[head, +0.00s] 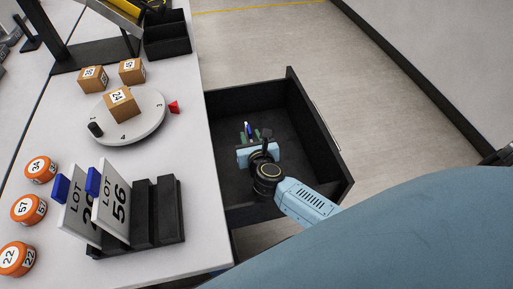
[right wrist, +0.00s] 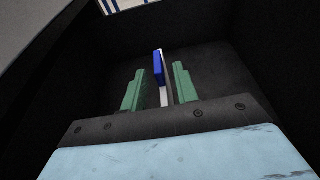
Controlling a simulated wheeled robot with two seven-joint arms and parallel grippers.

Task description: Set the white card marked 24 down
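My right gripper (head: 249,137) is down inside the open black drawer (head: 222,185). In the right wrist view its two green fingers (right wrist: 158,92) stand apart, with a thin white card with a blue tab (right wrist: 159,68) upright between them. A gap shows beside the card, so the fingers look open around it. The card's face is turned away and its number cannot be read; in the head view only its blue tab (head: 248,128) and a white sliver show. My left gripper is not in view.
A black slotted rack (head: 168,205) on the white table holds a LOT 56 card (head: 113,205) and another card (head: 76,212) whose number is partly hidden. A round turntable (head: 150,122) carries a box. Orange discs (head: 28,208) lie at left. The drawer floor is otherwise clear.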

